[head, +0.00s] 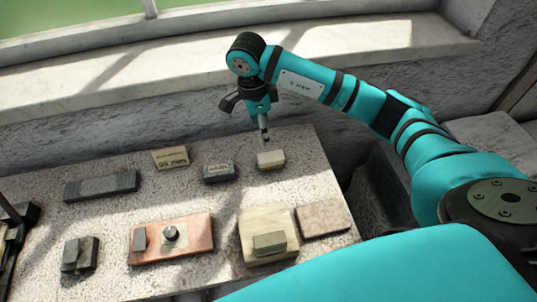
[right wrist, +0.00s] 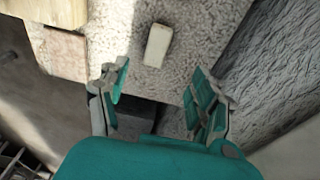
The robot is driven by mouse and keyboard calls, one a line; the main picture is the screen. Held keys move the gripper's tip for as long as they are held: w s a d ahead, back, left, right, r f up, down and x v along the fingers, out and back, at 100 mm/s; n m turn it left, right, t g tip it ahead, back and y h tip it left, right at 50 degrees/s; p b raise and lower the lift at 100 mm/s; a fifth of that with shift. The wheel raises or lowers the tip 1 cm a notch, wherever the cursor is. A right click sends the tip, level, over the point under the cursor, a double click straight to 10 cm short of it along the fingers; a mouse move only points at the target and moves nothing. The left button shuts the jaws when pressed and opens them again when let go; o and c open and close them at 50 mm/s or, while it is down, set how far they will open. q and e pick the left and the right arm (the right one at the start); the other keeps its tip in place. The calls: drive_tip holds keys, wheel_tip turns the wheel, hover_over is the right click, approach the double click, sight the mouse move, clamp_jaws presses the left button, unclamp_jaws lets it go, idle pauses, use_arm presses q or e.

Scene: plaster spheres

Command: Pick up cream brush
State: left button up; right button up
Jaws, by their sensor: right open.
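The cream brush (head: 270,160) looks like a small pale block lying on the speckled stone table, near its far right edge. It also shows in the right wrist view (right wrist: 158,45), beyond the fingertips and near the top. My right gripper (head: 265,136) points down just above and behind the brush in the head view. In the right wrist view its jaws (right wrist: 162,82) are apart with nothing between them. A dark jointed part at the left edge of the head view looks like my left gripper (head: 14,232); its jaws cannot be made out.
A grey block (head: 220,172) lies just left of the brush, with a tan labelled block (head: 170,158) beyond it. A pale square block (head: 267,234) and a reddish board with a knob (head: 200,240) are nearer. A rough wall (head: 100,140) rises behind the table.

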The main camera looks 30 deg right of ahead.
sight(270, 157)
drive_tip(key=f, duration=0.2)
drive_tip(key=f+p, duration=0.1)
drive_tip(key=f, duration=0.1)
drive_tip(key=shift+s+d, duration=0.2)
drive_tip(key=shift+w+d+f, duration=0.1)
drive_tip(key=shift+w+f, duration=0.05)
drive_tip(key=shift+f, duration=0.75)
drive_tip(key=f+p, duration=0.1)
drive_tip(key=f, duration=0.2)
drive_tip(key=shift+d, duration=0.2)
drive_tip(key=shift+f, duration=0.2)
drive_tip(key=shift+s+d+f+p, duration=0.1)
drive_tip(key=shift+s+f+p, duration=0.1)
drive_tip(key=shift+f+p, duration=0.2)
drive_tip(key=f, duration=0.1)
drive_tip(key=f+p, duration=0.1)
drive_tip(key=f, duration=0.1)
drive_tip(key=shift+s+d+f, duration=0.2)
drive_tip(key=shift+s+d, duration=0.05)
drive_tip(key=shift+f, duration=0.35)
use_arm(q)
drive_tip(key=r, duration=0.1)
drive_tip(key=s+r, duration=0.1)
drive_tip(key=r, duration=0.1)
drive_tip(key=s+r, duration=0.1)
drive_tip(key=shift+r, duration=0.35)
drive_tip(key=shift+w, duration=0.15)
use_arm(e)
drive_tip(key=shift+c, duration=0.5)
